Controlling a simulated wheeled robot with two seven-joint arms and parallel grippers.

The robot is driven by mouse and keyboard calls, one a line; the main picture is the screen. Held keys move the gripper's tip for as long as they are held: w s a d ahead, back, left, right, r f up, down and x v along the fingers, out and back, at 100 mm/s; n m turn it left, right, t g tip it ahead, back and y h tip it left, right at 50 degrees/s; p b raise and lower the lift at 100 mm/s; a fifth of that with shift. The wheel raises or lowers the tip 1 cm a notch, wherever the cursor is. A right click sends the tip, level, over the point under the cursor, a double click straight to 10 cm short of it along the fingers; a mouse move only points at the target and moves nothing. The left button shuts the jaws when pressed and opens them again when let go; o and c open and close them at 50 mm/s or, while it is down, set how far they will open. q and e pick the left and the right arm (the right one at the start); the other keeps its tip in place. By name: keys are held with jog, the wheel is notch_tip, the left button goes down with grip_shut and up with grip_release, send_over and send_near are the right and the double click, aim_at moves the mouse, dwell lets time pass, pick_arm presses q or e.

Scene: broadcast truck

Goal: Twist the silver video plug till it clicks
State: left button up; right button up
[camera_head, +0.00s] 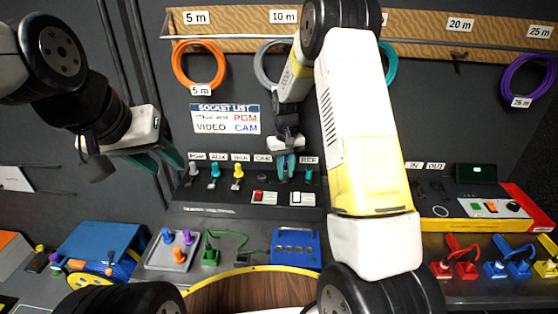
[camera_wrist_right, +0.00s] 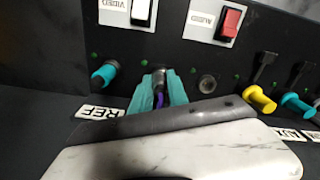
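The silver video plug (camera_wrist_right: 161,76) is at a panel socket in the right wrist view, between the teal fingers of my right gripper (camera_wrist_right: 160,94). Grey metal shows at the socket and a purple strip shows between the fingers. Both fingers appear closed against the plug; their contact is partly hidden. In the head view, my right gripper (camera_head: 286,168) is at the socket row, between the yellow plug (camera_head: 238,171) and the teal plug under REF (camera_head: 309,175). The silver plug is too small to make out there. My left gripper (camera_head: 168,162) hangs empty at the left, its teal fingers apart.
An empty socket (camera_wrist_right: 207,83) sits beside the held plug. A red switch (camera_head: 259,196) and a white switch (camera_head: 302,198) are below the row. A grey plug block (camera_head: 168,255) and a blue box (camera_head: 296,246) stand on the desk. My right arm covers part of the panel.

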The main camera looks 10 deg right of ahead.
grip_shut()
jog(key=shift+o, duration=1.1)
grip_release()
grip_shut()
jog(key=shift+m, duration=1.7)
jog(key=shift+a+m, duration=0.1)
jog(key=shift+m, duration=1.7)
jog(key=m, duration=0.3)
